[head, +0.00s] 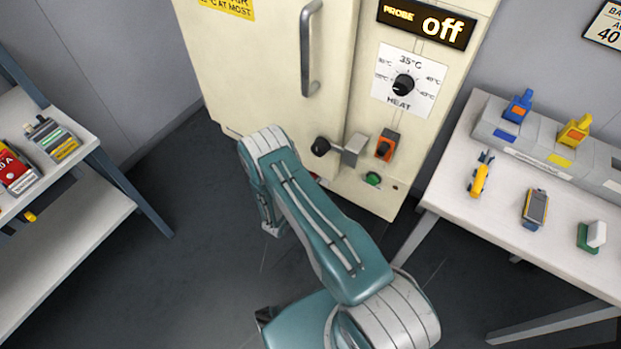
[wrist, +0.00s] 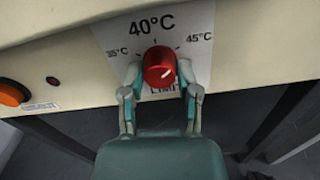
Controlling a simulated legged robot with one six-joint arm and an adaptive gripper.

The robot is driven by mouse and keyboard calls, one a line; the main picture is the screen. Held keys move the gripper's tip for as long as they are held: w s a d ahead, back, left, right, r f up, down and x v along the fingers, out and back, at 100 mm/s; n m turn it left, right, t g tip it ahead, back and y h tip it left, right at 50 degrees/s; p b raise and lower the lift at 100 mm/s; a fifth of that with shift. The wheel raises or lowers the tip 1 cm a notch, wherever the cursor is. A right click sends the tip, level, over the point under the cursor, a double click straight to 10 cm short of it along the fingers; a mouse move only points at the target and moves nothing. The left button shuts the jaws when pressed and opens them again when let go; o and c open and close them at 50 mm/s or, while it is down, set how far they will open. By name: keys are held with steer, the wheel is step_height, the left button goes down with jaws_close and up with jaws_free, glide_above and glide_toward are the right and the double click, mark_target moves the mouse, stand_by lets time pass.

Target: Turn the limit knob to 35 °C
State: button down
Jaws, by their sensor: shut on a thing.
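The limit knob (wrist: 159,64) is round and red, on a white dial plate (wrist: 199,48) in the wrist view. The plate reads 35°C at left, 40°C at top, 45°C at right, with LIMIT below, partly covered. A pale mark shows on the lower right of the knob's face; I cannot tell which value it indicates. My gripper (wrist: 159,80) is shut on the knob, one finger at its left and one at its right. In the head view the limit knob and my fingertips are hidden behind my arm or the cabinet.
The cream cabinet (head: 270,70) has a metal handle (head: 309,50), a black HEAT knob (head: 404,85) and a probe display (head: 427,24) reading off. A black-knobbed lever (head: 320,147) and an orange switch (head: 386,144) sit lower. Tables stand at left (head: 70,215) and right (head: 450,190).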

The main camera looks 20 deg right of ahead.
steer(key=n, duration=2.2)
steer(key=shift+w+a+f+n, duration=0.15)
steer(key=shift+w+n, duration=0.1)
steer(key=shift+n, duration=0.05)
steer(key=shift+s, duration=0.1)
stand_by(0.3)
steer(key=shift+c, duration=1.6)
jaws_free()
steer(key=shift+f, duration=0.1)
steer(key=v, duration=1.2)
